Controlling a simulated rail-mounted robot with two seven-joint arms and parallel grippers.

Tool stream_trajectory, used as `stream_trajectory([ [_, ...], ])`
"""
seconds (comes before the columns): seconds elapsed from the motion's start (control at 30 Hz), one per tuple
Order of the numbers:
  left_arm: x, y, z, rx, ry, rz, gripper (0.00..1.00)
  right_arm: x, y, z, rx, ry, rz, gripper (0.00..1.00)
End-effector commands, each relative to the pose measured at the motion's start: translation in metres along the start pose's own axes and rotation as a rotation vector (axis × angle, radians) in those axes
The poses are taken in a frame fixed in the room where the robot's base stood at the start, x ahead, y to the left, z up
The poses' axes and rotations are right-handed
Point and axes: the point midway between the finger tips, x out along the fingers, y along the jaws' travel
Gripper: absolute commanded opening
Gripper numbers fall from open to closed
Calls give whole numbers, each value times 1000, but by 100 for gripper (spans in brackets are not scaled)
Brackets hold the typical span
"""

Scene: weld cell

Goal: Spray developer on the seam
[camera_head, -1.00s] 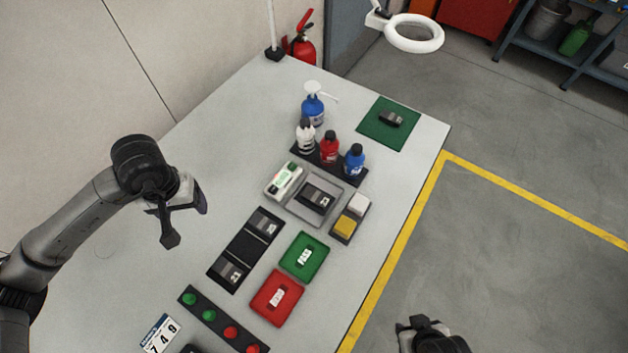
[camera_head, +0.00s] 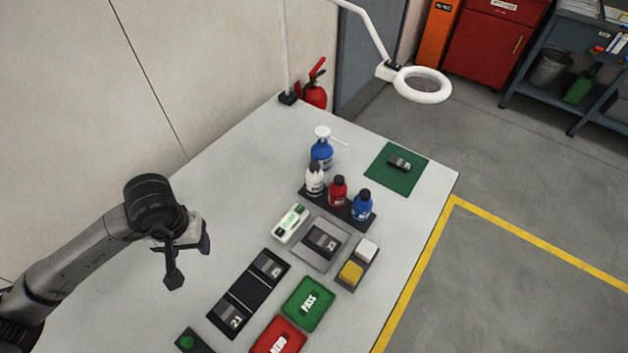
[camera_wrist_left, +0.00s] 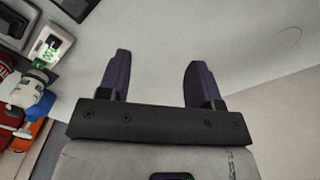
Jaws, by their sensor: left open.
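A black rack (camera_head: 338,207) holds a white bottle (camera_head: 315,181), a red bottle (camera_head: 337,191) and a blue bottle (camera_head: 362,206), all upright; I cannot read their labels. A dark metal coupon marked 23 (camera_head: 323,238) lies on a grey tray (camera_head: 301,252); its seam is too small to make out. My left gripper (camera_head: 190,260) is open and empty above the left part of the table, well apart from the bottles and coupon. Its two spread fingers (camera_wrist_left: 158,68) show nothing between them in the left wrist view. My right gripper is out of view.
A blue pump bottle (camera_head: 321,152) stands behind the rack. A green mat (camera_head: 384,175) bears a small dark block. A white-green device (camera_head: 290,223), a sponge holder (camera_head: 357,265), a black coupon rack (camera_head: 249,293), and green (camera_head: 308,304) and red (camera_head: 279,340) trays lie nearer. The left tabletop is clear.

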Motion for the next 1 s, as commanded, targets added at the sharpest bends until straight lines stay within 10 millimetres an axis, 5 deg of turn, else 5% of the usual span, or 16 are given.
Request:
stream_trajectory([
  [0.6, 0, 0, 0, 0, 0, 0, 0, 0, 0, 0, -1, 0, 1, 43],
  [1.0, 0, 0, 0, 0, 0, 0, 0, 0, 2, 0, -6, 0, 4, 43],
])
